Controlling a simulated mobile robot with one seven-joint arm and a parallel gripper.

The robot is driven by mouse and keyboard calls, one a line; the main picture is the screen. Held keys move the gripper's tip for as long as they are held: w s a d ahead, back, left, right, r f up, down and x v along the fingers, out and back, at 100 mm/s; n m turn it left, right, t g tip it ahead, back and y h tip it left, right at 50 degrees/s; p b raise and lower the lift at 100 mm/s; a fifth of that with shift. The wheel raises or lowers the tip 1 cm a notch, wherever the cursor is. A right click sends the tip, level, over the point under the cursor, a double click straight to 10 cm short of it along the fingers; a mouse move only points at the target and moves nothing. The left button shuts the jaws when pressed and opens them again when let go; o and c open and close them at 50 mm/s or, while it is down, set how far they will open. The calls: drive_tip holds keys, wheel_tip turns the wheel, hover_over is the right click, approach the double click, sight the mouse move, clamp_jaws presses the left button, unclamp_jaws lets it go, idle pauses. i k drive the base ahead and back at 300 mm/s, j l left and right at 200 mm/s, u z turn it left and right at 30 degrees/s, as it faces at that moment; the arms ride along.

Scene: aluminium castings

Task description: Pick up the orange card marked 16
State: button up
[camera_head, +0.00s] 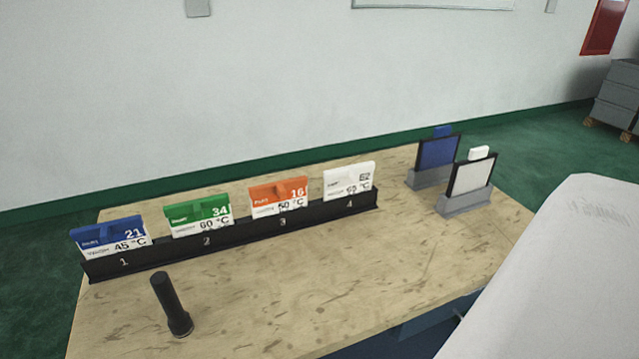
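The orange card marked 16 (279,195) stands upright in slot 3 of a long black rack (222,239) on a wooden table. Its lower part reads 50 °C, and its foot is hidden behind the rack's front wall. A green card marked 34 (198,217) stands to its left in slot 2. A blue card marked 21 (110,236) stands in slot 1. A white card marked 62 (349,180) stands in slot 4 on the right. My gripper is not in view.
A blue panel (437,152) and a white panel (471,176) in grey stands are at the back right. The table is clear in front of slots 3 and 4.

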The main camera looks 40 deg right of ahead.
sight(281, 197)
drive_tip(key=z, duration=0.95)
drive_tip(key=l+z, duration=0.3)
drive_tip(key=l, duration=0.3)
